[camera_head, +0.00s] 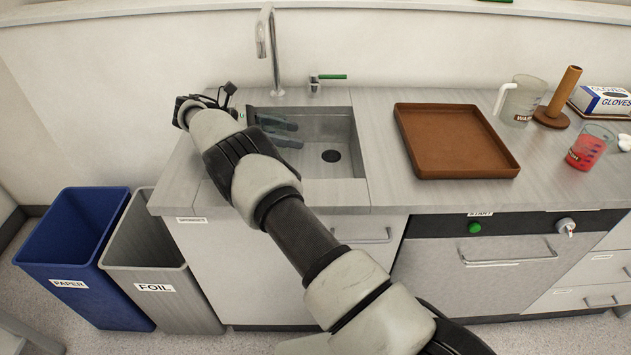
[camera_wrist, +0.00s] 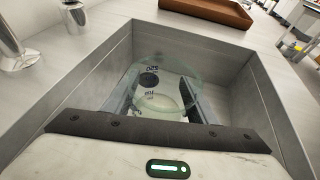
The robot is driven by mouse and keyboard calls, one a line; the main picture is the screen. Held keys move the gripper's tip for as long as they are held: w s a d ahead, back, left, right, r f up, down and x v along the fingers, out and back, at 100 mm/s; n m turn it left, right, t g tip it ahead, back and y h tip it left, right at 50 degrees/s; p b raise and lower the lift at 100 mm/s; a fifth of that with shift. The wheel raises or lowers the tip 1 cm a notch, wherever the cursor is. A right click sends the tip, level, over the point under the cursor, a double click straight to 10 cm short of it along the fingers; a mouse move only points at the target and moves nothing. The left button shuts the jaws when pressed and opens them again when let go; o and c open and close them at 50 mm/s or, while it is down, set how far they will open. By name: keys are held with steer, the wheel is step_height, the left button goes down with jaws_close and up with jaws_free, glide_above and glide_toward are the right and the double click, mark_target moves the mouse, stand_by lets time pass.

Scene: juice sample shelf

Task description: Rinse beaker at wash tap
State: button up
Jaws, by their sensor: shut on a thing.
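A clear glass beaker (camera_wrist: 182,76) with dark printed marks is between the two fingers of my gripper (camera_wrist: 161,105) in the wrist view. The gripper is shut on it. They are over the steel sink (camera_wrist: 255,95), and the dark drain shows through or beside the glass. In the head view my gripper (camera_head: 290,133) reaches into the left part of the sink (camera_head: 338,127); I cannot make out the beaker clearly there. The wash tap (camera_head: 268,45) rises behind the sink, its spout above and behind the gripper. I cannot tell whether water runs.
A green-levered valve (camera_head: 320,80) stands behind the sink. A brown tray (camera_head: 407,110) is to the right. Further right are a clear jug (camera_head: 522,100), a wooden stand (camera_head: 552,119), a beaker of red liquid (camera_head: 588,148) and a glove box (camera_head: 603,100). Bins (camera_head: 85,235) stand at lower left.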

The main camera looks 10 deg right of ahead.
steer(key=shift+d, duration=0.1)
steer(key=shift+s+d+f+m+t+y+p, duration=0.25)
steer(key=shift+f+m+t+y+p, duration=0.15)
steer(key=shift+f+p, duration=0.4)
steer(key=shift+s+d+f+m+t+y+p, duration=0.1)
steer(key=shift+s+f+m+t+y+p, duration=0.15)
steer(key=shift+f+y+p, duration=0.55)
steer(key=shift+s+d+f+m+t+y+p, duration=0.3)
steer(key=shift+f+p, duration=0.2)
steer(key=shift+f, duration=0.5)
steer(key=shift+r+p, duration=0.35)
steer(key=shift+p, duration=0.15)
steer(key=shift+s+d+r+m+t+y+p, duration=0.15)
steer(key=shift+s+d+m+t+y+p, duration=0.35)
steer(key=shift+m+t+y, duration=0.35)
steer(key=shift+a+r+y+b, duration=0.1)
steer(key=shift+r+y+b, duration=0.05)
steer(key=shift+y+b, duration=0.25)
steer(key=shift+r+t+b, duration=0.15)
steer(key=shift+t+b, duration=0.15)
steer(key=shift+t, duration=0.1)
steer(key=shift+w+a+f+m+t+y+b, duration=0.15)
steer(key=shift+f+m+t+y+b, duration=0.4)
steer(key=shift+b, duration=1.1)
steer(key=shift+w+r+m+t+y+b, duration=0.1)
steer(key=shift+r+m+t+y+b, duration=0.35)
steer(key=shift+b, duration=1.05)
